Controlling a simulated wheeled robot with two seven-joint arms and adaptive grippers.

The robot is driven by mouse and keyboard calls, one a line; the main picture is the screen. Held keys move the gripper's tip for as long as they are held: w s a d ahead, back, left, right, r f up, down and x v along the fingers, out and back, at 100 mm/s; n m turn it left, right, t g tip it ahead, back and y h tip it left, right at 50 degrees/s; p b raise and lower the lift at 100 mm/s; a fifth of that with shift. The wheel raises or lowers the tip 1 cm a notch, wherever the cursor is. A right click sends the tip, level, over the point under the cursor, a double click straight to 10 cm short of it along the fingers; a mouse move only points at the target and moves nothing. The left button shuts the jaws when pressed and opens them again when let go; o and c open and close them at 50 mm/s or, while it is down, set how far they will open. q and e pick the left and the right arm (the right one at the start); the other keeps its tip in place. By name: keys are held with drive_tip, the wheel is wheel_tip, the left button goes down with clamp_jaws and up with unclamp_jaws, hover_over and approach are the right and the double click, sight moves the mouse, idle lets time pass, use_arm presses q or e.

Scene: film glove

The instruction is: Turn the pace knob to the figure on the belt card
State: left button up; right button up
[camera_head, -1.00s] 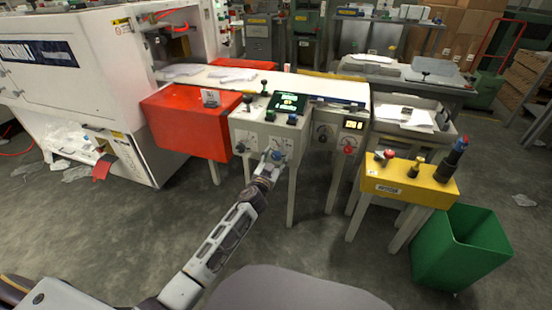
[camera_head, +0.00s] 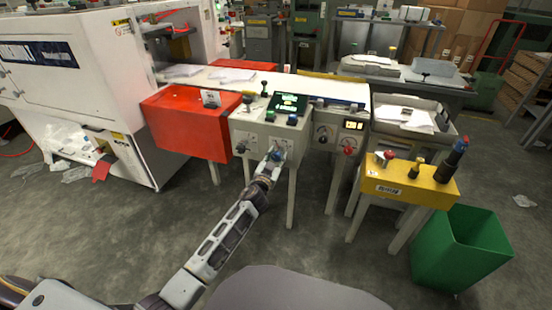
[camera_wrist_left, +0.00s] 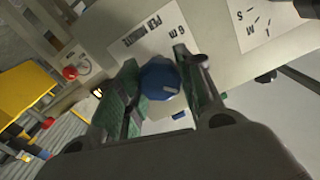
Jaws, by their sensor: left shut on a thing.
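The pace knob (camera_wrist_left: 159,80) is blue and sits on the pale control panel. In the head view it shows small at the panel's front (camera_head: 277,153). My left gripper (camera_wrist_left: 162,92) is shut on it, with a green-padded finger on each side. The fingers hide part of the dial around it. A white card on the panel (camera_wrist_left: 151,36) reads "6 m PER MINUTE", seen tilted in the wrist view. The knob's pointer and scale are too small or covered to read. My right gripper is out of view.
A red knob (camera_head: 348,150) sits to the right. A yellow box (camera_head: 405,190) with knobs and a green bin (camera_head: 458,250) stand further right.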

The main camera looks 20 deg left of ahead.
use_arm(q)
drive_tip(key=shift+m, duration=0.4)
drive_tip(key=m, duration=1.1)
idle(0.4)
drive_tip(key=shift+d+f, duration=0.1)
idle(0.3)
drive_tip(key=o, duration=1)
drive_tip(key=shift+o, duration=0.2)
drive_tip(key=shift+s, duration=0.15)
drive_tip(key=s, duration=1.1)
drive_tip(key=shift+s+a, duration=0.25)
drive_tip(key=shift+s, duration=0.15)
